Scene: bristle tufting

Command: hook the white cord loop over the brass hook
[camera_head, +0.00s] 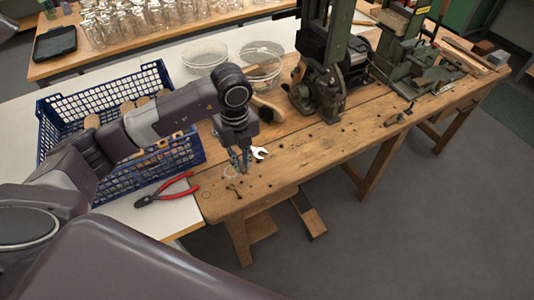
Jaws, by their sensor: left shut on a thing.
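My left gripper (240,164) points down over the near left end of the wooden bench, its fingers close together. A thin pale ring, which looks like the white cord loop (225,172), shows at its fingertips. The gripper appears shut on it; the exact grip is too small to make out. A small brownish metal piece, probably the brass hook (235,190), stands on the bench just below and in front of the fingertips. I see the loop apart from it. My right gripper is not in view.
A white C-shaped piece (259,153) shows right beside the gripper. Red-handled pliers (172,192) lie at left, by a blue crate (188,152) partly behind my arm. A brush (266,108), clear bowls (262,58) and green machines (322,85) stand behind. The bench's front middle is mostly clear.

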